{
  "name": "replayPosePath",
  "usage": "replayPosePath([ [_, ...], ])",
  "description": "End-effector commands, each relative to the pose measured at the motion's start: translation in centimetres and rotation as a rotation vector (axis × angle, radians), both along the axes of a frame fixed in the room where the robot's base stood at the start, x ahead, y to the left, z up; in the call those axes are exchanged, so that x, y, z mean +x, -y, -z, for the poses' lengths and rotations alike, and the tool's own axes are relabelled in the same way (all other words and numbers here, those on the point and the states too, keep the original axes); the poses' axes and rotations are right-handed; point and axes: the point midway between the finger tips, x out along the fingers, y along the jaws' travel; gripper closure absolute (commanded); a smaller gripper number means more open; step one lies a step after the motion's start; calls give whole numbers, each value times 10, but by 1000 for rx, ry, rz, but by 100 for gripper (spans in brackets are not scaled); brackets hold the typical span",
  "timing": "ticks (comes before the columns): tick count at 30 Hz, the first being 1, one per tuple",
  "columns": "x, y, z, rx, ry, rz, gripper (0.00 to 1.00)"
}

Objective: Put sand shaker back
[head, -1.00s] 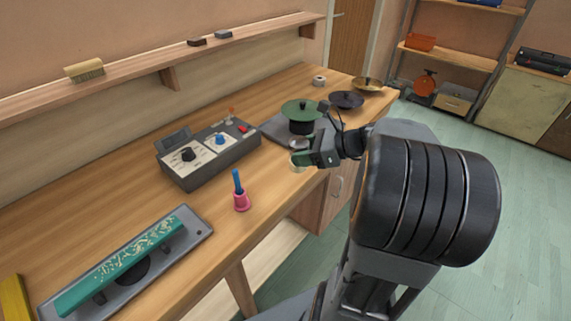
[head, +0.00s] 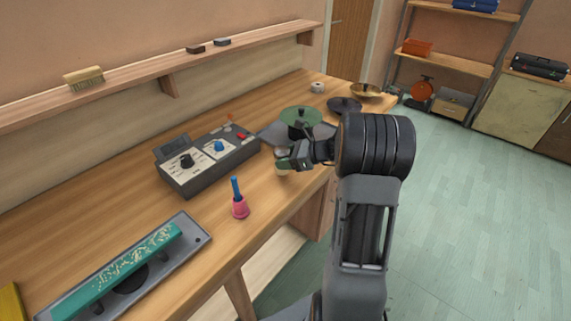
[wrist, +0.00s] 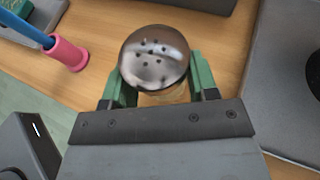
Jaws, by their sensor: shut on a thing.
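The sand shaker has a shiny metal dome top with several dark holes, seen in the wrist view (wrist: 154,57). In the head view its pale lower body (head: 282,168) shows just below my fingers. My gripper (head: 285,160) is shut on the shaker, with green fingers on both sides of it in the wrist view (wrist: 158,80). The shaker looks upright, over the wooden bench (head: 265,190) near its front edge. I cannot tell whether its base touches the bench top.
A pink holder (head: 240,208) with a blue stick stands to the left. A grey control box (head: 207,160) is behind it. A green lidded pot (head: 300,117) on a grey pad and dark and brass dishes (head: 366,90) stand farther back. Bench between holder and gripper is clear.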

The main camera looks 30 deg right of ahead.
Motion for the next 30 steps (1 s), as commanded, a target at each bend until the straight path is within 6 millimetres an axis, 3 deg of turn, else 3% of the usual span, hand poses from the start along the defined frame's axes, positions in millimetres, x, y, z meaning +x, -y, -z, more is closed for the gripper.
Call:
replayPosePath([
  [5,-1,0,22,3,-2,1,76],
  [17,-1,0,28,1,0,0,76],
  [18,-1,0,28,1,-1,1,44],
  [25,-1,0,27,1,-1,1,22],
  [30,-1,0,27,1,-1,1,21],
])
